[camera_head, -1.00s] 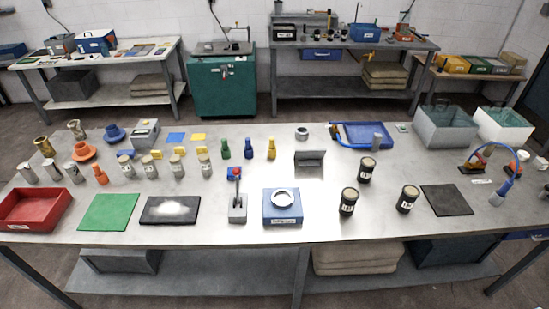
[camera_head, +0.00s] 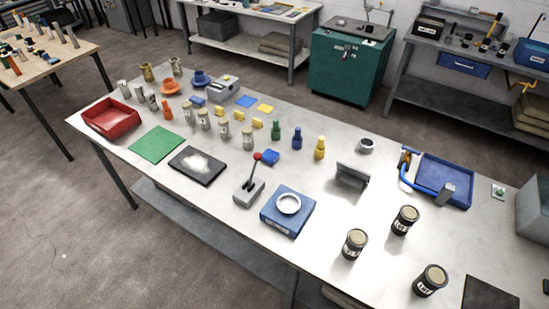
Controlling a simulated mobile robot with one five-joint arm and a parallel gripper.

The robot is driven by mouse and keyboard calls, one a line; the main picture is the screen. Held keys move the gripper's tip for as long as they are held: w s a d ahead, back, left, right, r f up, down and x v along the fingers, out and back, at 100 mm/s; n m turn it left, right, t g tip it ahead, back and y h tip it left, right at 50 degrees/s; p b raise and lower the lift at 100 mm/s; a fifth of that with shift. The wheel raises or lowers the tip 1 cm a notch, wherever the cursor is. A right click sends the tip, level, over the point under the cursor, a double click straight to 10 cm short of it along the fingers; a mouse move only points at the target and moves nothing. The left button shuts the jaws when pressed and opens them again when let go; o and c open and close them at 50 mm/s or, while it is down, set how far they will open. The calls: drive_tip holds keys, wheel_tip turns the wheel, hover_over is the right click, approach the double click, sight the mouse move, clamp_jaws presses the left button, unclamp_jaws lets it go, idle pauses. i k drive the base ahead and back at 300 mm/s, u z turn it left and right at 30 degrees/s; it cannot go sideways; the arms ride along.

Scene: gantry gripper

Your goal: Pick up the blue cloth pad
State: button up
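A flat blue square (camera_head: 246,101) lies on the metal table toward its far edge, beside a flat yellow square (camera_head: 265,108). A second, slightly thicker blue piece (camera_head: 269,157) lies mid-table, just behind the red-knobbed lever (camera_head: 250,186), which stands close to it. I cannot tell for certain which of the two is the cloth pad. My gripper is not in view.
A blue box with a white ring (camera_head: 287,211) is in front. Grey-white jars (camera_head: 224,130) stand to the left. Grey floor (camera_head: 90,230) is open before the table (camera_head: 322,245).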

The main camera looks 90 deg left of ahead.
sight(270, 157)
drive_tip(key=u, duration=4.2)
drive_tip(key=i, duration=2.2)
drive_tip(key=z, duration=0.05)
